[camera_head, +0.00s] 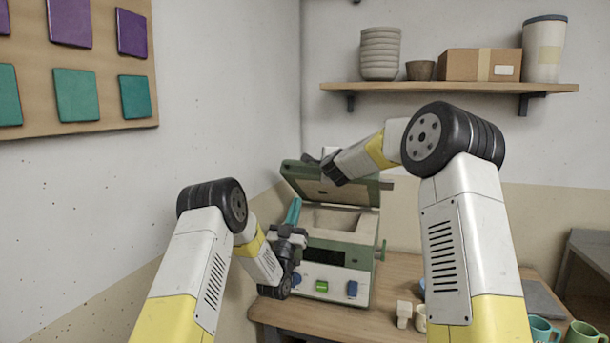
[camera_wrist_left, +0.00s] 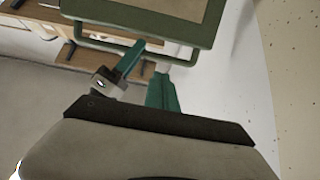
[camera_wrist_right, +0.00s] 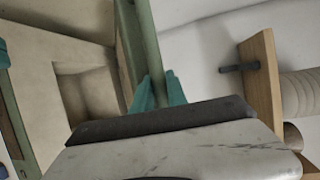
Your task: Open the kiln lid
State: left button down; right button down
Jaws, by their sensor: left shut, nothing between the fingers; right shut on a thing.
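The kiln (camera_head: 325,262) is a pale box with green trim on the table. Its green-framed lid (camera_head: 305,182) is raised and tilted back, with the pale chamber showing below. My right gripper (camera_head: 328,165) is at the lid's top edge; in the right wrist view its teal fingers (camera_wrist_right: 157,92) are shut on the green lid edge (camera_wrist_right: 140,45). My left gripper (camera_head: 293,212) is shut and empty in front of the kiln's left side, teal fingertips pointing up below the lid. The lid's green frame (camera_wrist_left: 195,32) shows ahead of it in the left wrist view, apparently apart.
The wall shelf (camera_head: 450,88) holds stacked bowls (camera_head: 380,53), a cardboard box (camera_head: 480,65) and a tall container (camera_head: 543,48). Mugs (camera_head: 543,329) and a small pale block (camera_head: 404,314) stand on the table (camera_head: 400,272) right of the kiln. Walls stand close behind and left.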

aim_at(305, 173)
pick_arm(q)
jog(key=x, duration=1.2)
jog(key=shift+w+d+r, duration=0.1)
jog(key=shift+w+r, duration=0.05)
jog(key=shift+r, duration=0.15)
pick_arm(e)
jog(key=shift+d+f, duration=0.1)
jog(key=shift+d, duration=0.05)
